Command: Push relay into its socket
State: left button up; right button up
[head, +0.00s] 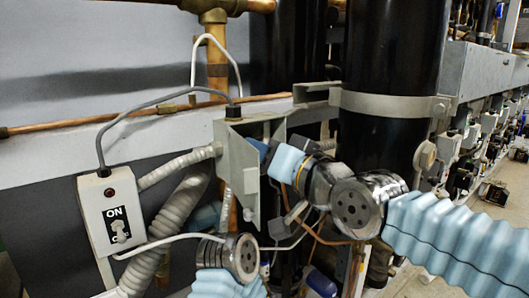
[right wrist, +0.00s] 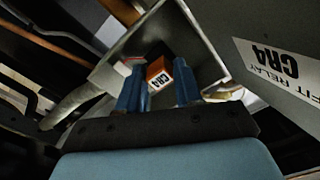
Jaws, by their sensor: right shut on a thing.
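The relay (right wrist: 158,73) is an orange block with a white face marked CR4, seen in the right wrist view between the blue fingers of my right gripper (right wrist: 158,92). The gripper is shut on it, inside the mouth of an open grey metal box. In the head view my right gripper (head: 264,156) reaches into this box (head: 238,170) from the right, and the relay is hidden there. The socket cannot be made out; the relay and fingers cover the box's inside.
A grey panel (right wrist: 275,65) labelled FIT RELAY CR4 stands right of the box in the right wrist view. A white ON switch box (head: 112,212) with a red light hangs left. Hoses and copper pipes (head: 150,113) run nearby. A black cylinder (head: 388,90) stands close right.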

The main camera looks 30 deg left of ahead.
jog(key=shift+p+x, duration=0.3)
jog(key=shift+x, duration=0.55)
dwell(0.9)
jog(key=o, duration=1.5)
jog(key=shift+d+f, duration=0.15)
jog(key=b+v, duration=0.7)
jog(key=shift+s+d, duration=0.15)
jog(key=shift+d, duration=0.15)
